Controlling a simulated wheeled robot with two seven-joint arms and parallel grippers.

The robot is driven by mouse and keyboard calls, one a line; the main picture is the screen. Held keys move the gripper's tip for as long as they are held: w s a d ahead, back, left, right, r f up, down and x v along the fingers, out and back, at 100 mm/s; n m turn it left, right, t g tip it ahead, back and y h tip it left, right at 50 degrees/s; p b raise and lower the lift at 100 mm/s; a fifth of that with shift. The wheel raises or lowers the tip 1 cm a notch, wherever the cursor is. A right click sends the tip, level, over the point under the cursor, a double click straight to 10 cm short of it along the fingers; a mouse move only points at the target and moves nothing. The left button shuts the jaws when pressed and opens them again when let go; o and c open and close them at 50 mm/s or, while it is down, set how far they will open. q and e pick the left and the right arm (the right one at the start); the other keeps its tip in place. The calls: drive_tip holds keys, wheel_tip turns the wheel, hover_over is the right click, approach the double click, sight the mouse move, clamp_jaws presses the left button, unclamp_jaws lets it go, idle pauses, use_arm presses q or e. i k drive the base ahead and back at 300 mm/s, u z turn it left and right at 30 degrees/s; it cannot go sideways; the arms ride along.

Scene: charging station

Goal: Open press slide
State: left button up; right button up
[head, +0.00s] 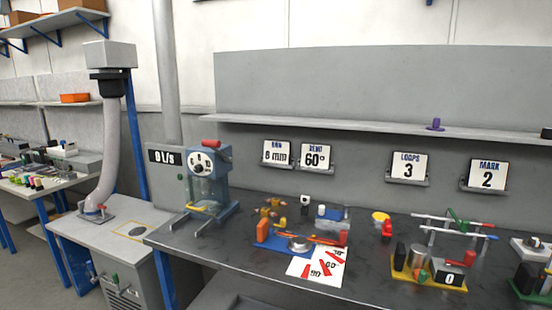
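A blue and grey press-like machine (208,185) stands on the left part of the dark bench, with a round white dial (202,162) on its front and a red part (211,144) on top. A clear or pale section shows below the dial, with something yellow at its base. I cannot tell which part is the slide or whether it is open. Neither of my grippers is in the head view.
The dark bench (390,275) carries a blue fixture (268,243) with orange and red parts, a white angle sheet (316,266) and a yellow-based fixture (428,279). A hose (108,140) stands over the left cabinet. A shelf (350,125) runs above.

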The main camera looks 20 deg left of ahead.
sight(209, 208)
drive_tip(key=u, duration=1.05)
drive_tip(key=i, duration=1.7)
drive_tip(key=z, duration=0.55)
